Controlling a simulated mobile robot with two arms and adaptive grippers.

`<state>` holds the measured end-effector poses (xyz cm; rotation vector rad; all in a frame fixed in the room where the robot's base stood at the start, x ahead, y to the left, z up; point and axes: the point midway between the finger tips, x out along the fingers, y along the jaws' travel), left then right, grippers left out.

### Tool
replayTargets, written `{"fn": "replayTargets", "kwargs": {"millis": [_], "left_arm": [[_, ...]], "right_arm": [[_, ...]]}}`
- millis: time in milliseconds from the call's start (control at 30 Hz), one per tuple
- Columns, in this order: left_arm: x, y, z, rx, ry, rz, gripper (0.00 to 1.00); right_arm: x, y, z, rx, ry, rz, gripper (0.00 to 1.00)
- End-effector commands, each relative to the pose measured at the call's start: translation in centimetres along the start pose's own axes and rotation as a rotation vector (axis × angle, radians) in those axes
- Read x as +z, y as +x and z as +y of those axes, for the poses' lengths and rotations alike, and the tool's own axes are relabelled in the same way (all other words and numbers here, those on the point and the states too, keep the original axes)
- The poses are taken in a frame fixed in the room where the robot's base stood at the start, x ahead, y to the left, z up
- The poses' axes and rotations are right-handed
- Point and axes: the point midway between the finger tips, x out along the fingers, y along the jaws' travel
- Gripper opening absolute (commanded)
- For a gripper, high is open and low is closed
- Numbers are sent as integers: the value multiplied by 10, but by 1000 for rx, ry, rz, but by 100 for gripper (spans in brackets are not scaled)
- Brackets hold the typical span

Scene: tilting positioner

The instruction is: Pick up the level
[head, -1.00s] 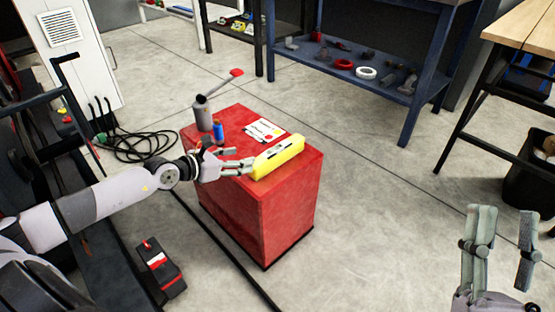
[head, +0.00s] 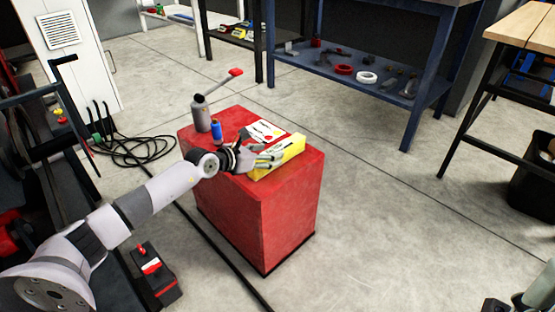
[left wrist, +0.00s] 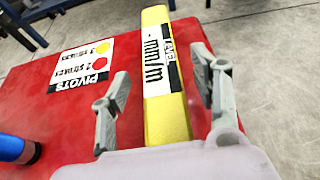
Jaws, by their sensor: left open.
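The level (head: 291,151) is a yellow bar lying on top of the red cabinet (head: 262,215), near its right edge. In the left wrist view the level (left wrist: 166,110) runs away from me, with black and white lettering on its upper face. My left gripper (head: 268,160) is at the level, partly hiding its near end. In the left wrist view the left gripper (left wrist: 162,78) is open, with one finger on each side of the level and a gap to it on the left. Only a piece of my right arm or gripper (head: 535,292) shows at the bottom right corner.
On the cabinet stand a blue cylinder (head: 216,130), a grey can with a red-tipped lever (head: 202,116) and a printed card (head: 264,132). A black and red box (head: 154,270) is on the floor. A blue shelf bench (head: 365,85) stands behind.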

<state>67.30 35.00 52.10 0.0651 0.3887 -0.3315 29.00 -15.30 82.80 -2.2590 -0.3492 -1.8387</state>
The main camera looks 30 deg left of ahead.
Motion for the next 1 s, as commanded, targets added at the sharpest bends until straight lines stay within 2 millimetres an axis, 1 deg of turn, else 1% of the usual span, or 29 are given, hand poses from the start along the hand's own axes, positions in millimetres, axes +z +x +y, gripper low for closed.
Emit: {"fn": "replayTargets", "kwargs": {"millis": [33, 100, 200, 467, 1000], "left_arm": [[-4, 11, -2, 0, 0, -3, 57], [-3, 20, -1, 1, -1, -3, 57], [-2, 26, -1, 1, 1, -1, 57], [-1, 27, -1, 1, 1, 0, 56], [-1, 27, -1, 1, 1, 0, 20]], "right_arm": [[2, -10, 0, 0, 0, -1, 40], [3, -7, 0, -6, -2, 17, 40], [4, -4, 0, -11, -4, 25, 40], [4, -2, 0, -12, -4, 25, 40], [4, -2, 0, -12, -3, 25, 40]]}}
